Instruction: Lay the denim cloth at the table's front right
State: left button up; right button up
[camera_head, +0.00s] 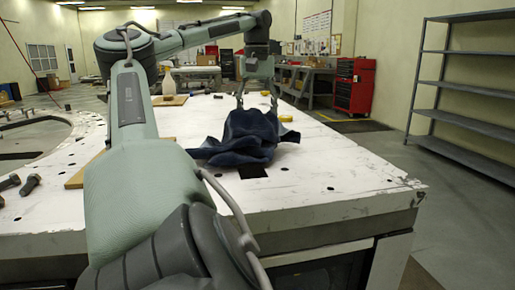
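My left gripper (257,102) points down over the top of the cloth from behind. Its two fingers are spread apart, with the tips at the cloth's upper edge. I cannot tell whether they touch it. My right gripper is not in view.
The table's front right is bare up to its corner (420,187). A yellow object (286,118) lies right of the cloth. Dark bolts (30,185) and a wooden board (83,174) lie at left. My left arm covers the front left.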

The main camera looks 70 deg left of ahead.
pick_arm(q)
notch_tip(320, 180, up, 12)
dwell(0.6)
jog(key=shift+s+d, duration=0.15)
dwell(0.4)
